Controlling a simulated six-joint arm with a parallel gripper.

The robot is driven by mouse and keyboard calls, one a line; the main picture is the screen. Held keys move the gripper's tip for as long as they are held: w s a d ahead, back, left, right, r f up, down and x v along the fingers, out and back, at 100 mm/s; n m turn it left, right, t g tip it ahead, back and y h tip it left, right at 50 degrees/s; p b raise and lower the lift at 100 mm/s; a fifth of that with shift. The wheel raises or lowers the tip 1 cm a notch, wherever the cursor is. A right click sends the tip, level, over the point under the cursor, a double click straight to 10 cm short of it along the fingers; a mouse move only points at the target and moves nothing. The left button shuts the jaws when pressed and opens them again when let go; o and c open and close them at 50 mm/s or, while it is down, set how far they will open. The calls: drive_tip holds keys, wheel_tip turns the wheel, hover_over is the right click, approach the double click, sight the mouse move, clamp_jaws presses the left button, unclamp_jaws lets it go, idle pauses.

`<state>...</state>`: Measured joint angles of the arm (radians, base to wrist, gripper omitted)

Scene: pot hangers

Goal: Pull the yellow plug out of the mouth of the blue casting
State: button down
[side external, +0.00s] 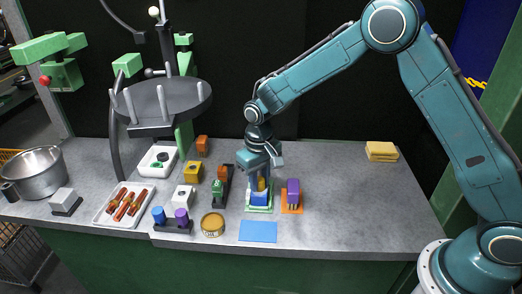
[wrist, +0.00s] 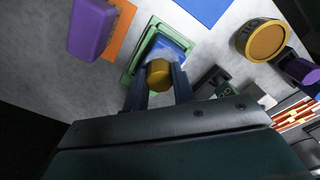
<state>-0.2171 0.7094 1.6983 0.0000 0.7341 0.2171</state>
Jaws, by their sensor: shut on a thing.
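The blue casting (side external: 259,199) stands upright on a green base (side external: 258,209) in the middle of the bench. The yellow plug (side external: 261,184) shows at the casting's top, between my gripper's fingers. My gripper (side external: 260,181) points down over the casting and is shut on the plug. In the wrist view the plug (wrist: 159,75) sits between the two fingertips, with the blue casting (wrist: 172,46) and green base (wrist: 139,60) beyond it. The plug's lower end is hidden, so I cannot tell how deep it sits in the mouth.
A purple block (side external: 293,191) on an orange base stands close right. A dark rack with a green piece (side external: 218,187) stands close left. A blue mat (side external: 258,231) and a yellow-topped round tin (side external: 212,223) lie in front. The bench is clear toward the yellow sponges (side external: 381,151).

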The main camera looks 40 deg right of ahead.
sight(259, 179)
drive_tip(key=shift+r, duration=0.95)
idle(1.2)
drive_tip(key=shift+r, duration=0.35)
drive_tip(key=shift+r, duration=0.35)
drive_tip(key=shift+r, duration=0.35)
drive_tip(key=shift+r, duration=0.35)
drive_tip(key=shift+r, duration=0.35)
drive_tip(key=shift+r, duration=0.15)
